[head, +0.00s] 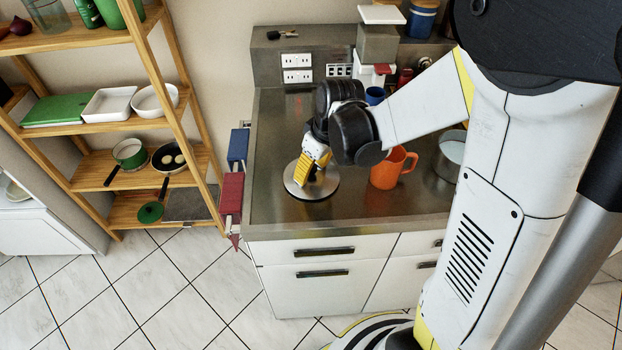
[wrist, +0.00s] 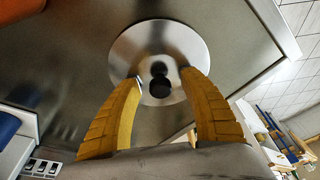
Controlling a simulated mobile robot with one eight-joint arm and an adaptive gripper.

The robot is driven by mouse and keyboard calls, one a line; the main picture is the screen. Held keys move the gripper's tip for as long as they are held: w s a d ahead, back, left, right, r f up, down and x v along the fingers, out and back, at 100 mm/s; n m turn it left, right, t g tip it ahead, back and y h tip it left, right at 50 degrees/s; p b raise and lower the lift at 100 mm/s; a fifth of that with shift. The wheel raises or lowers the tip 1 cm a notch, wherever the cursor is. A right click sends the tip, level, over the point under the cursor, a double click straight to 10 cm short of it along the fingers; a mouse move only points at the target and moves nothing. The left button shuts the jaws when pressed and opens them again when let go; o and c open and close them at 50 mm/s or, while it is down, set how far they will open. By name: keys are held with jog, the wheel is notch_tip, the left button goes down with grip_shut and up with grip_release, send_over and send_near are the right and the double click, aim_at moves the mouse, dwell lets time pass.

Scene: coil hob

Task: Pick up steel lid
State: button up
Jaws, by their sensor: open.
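The steel lid (head: 297,188) is a round, shiny disc lying on the steel counter, near its left front part. In the wrist view the lid (wrist: 185,45) shows with a dark round knob (wrist: 160,83) near its middle. My gripper (head: 313,180) is above the lid, pointing down at it. In the wrist view the two yellow fingers of my gripper (wrist: 165,95) are apart, one on each side of the knob. The gripper is open and holds nothing. Whether the fingertips touch the lid, I cannot tell. In the head view my gripper hides part of the lid.
An orange mug (head: 388,168) stands just right of the lid. A steel pot (head: 450,155) is farther right, partly behind my arm. A wooden shelf (head: 125,125) stands at left. The counter (head: 275,130) behind the lid is clear.

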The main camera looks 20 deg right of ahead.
grip_shut()
jog(key=shift+r, duration=0.1)
dwell(0.3)
